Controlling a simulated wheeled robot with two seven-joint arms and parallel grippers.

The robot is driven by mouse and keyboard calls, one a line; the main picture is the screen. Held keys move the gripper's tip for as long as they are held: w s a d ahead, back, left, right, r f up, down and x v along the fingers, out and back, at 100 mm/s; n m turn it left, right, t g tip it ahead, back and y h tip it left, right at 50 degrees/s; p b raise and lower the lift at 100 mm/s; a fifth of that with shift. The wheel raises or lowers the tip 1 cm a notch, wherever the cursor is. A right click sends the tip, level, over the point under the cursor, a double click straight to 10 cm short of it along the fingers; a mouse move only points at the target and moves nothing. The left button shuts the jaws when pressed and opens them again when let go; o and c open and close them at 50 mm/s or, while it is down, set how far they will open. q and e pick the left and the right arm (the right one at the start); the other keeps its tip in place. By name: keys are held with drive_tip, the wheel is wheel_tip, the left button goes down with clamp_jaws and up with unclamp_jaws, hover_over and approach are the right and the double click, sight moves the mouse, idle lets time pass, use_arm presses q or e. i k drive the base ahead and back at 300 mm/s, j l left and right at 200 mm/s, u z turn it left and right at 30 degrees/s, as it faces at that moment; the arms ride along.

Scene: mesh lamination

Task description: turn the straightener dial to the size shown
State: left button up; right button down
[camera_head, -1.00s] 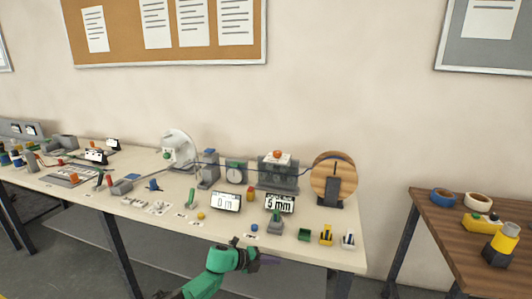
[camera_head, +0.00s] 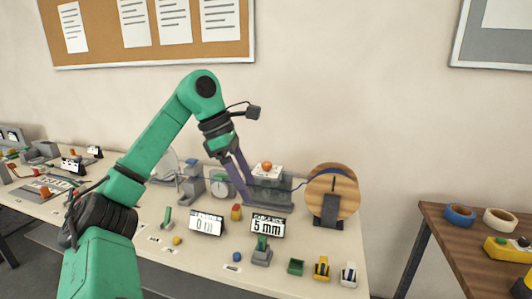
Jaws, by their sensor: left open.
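The straightener (camera_head: 272,191) is a grey block on the table with a white top plate. An orange knob (camera_head: 266,166) stands on that plate; I take it for the dial, and its marks are too small to read. A small black-framed display (camera_head: 267,227) in front reads 5 mm. My left gripper (camera_head: 249,194) is open and empty, its two purple fingers pointing down just left of the straightener and partly across its left end. Whether they touch it I cannot tell. My right gripper is not in view.
A wooden spool (camera_head: 332,194) stands right of the straightener. A second display (camera_head: 206,223) reads 0 m. Small green, yellow and white holders line the front edge. A brown side table (camera_head: 450,237) holds tape rolls.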

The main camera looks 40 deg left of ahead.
sight(267, 166)
drive_tip(key=i+j, duration=0.3)
drive_tip(key=j, duration=0.2)
drive_tip(key=i+j, duration=0.3)
drive_tip(key=j, duration=0.15)
drive_tip(key=i+j, duration=0.3)
drive_tip(key=j, duration=0.2)
